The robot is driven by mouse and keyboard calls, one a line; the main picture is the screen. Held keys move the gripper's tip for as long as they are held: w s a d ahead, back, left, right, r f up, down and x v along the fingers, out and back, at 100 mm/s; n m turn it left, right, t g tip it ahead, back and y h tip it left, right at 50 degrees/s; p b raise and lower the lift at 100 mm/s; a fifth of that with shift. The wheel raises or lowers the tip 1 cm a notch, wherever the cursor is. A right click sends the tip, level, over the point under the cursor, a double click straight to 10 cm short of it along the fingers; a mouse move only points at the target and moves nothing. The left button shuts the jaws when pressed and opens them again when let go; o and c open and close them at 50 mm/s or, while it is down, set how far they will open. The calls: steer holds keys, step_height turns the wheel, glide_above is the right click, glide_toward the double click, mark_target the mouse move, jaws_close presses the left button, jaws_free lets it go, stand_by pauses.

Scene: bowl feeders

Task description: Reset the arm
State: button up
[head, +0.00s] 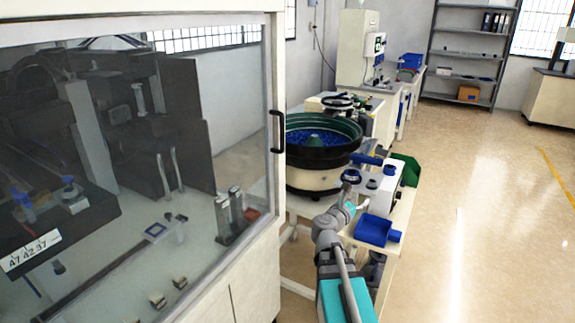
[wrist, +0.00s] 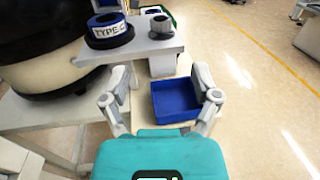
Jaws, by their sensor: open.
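My gripper (wrist: 162,97) is open and empty in the wrist view, its two grey fingers spread wide apart. A blue open-topped bin (wrist: 173,112) shows beyond and between the fingers and looks empty. In the head view my arm reaches forward from the bottom edge, with the teal part of the wrist near the feeder table. The same blue bin (head: 377,230) is just right of the wrist in that view.
A bowl feeder (head: 318,150) with blue parts stands left of my arm. A ring labelled "TYPE C" (wrist: 109,31) sits on a grey ledge (wrist: 140,48). A glass-fronted machine cabinet (head: 230,250) fills the left. Open floor (head: 480,220) lies right.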

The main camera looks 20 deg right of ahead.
steer(key=w+a+r+n+t+y, duration=0.1)
steer(key=w+a+n+t+y, duration=0.7)
steer(key=a+n, duration=0.55)
steer(key=a+f+n+g+y, duration=0.2)
steer(key=a+f+n+y, duration=0.3)
steer(key=a+n+y, duration=0.75)
steer(key=s+a+f+n+g+h, duration=0.1)
steer(key=s+a+f+n+g, duration=0.3)
steer(key=n, duration=0.3)
steer(key=s+a+f+n+g+h, duration=0.1)
steer(key=s+a+f+n+g, duration=0.25)
steer(key=f+n, duration=0.3)
steer(key=s+d+f+n+g+h, duration=0.2)
steer(key=s+f+n+g+h, duration=0.15)
steer(key=s+n+g, duration=0.6)
step_height(320, 180, up, 20)
steer(key=s+m+t+p, duration=0.1)
steer(key=p, duration=1.9)
steer(key=shift+s+t, duration=0.35)
steer(key=shift+t, duration=0.05)
